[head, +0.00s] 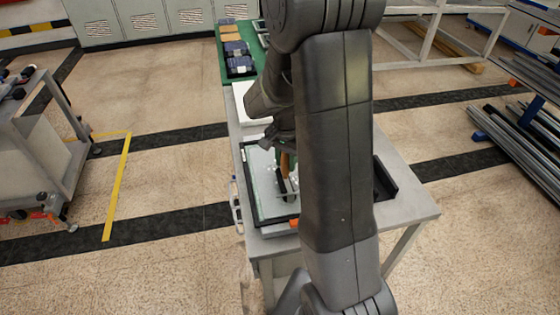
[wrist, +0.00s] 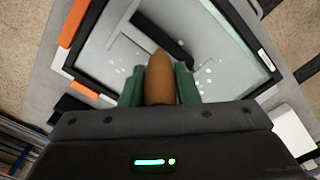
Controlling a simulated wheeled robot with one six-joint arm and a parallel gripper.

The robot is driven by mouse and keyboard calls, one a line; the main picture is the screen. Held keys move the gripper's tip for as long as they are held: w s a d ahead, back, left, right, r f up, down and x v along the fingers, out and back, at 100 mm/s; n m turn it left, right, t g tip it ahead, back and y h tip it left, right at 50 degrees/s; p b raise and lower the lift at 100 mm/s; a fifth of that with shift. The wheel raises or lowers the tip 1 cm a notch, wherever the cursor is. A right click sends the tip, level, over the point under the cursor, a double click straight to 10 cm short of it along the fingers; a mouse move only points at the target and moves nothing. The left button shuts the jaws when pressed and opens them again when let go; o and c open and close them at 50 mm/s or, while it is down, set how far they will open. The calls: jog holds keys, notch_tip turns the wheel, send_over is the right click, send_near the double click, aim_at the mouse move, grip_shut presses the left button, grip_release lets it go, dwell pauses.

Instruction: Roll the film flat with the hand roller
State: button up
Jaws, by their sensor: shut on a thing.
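My gripper (wrist: 159,84) is shut on the brown handle of the hand roller (wrist: 160,72) in the wrist view, with a green finger on each side. The roller's black bar (wrist: 163,36) lies past the handle, over the pale film (wrist: 213,28). Several small white spots show on the film on both sides of the handle. The film lies inside a black-rimmed frame (wrist: 264,60). In the head view the brown handle (head: 284,166) stands over the film (head: 262,185); my arm hides the right part. I cannot tell whether the roller touches the film.
The frame sits on a grey table (head: 405,204). Orange pieces (wrist: 74,23) lie along the frame's edge. A black holder (head: 383,180) stands to its right. Behind are a white block (head: 250,103) and a green mat (head: 232,82) with dark blue items (head: 238,62). A cart (head: 35,150) stands left.

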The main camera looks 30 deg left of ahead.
jog(key=shift+w+d, duration=3)
jog(key=shift+d, duration=0.55)
jog(key=s+a, duration=0.9)
jog(key=a, duration=0.1)
jog(key=shift+a, duration=0.25)
notch_tip(320, 180, up, 5)
jog(key=p, duration=0.3)
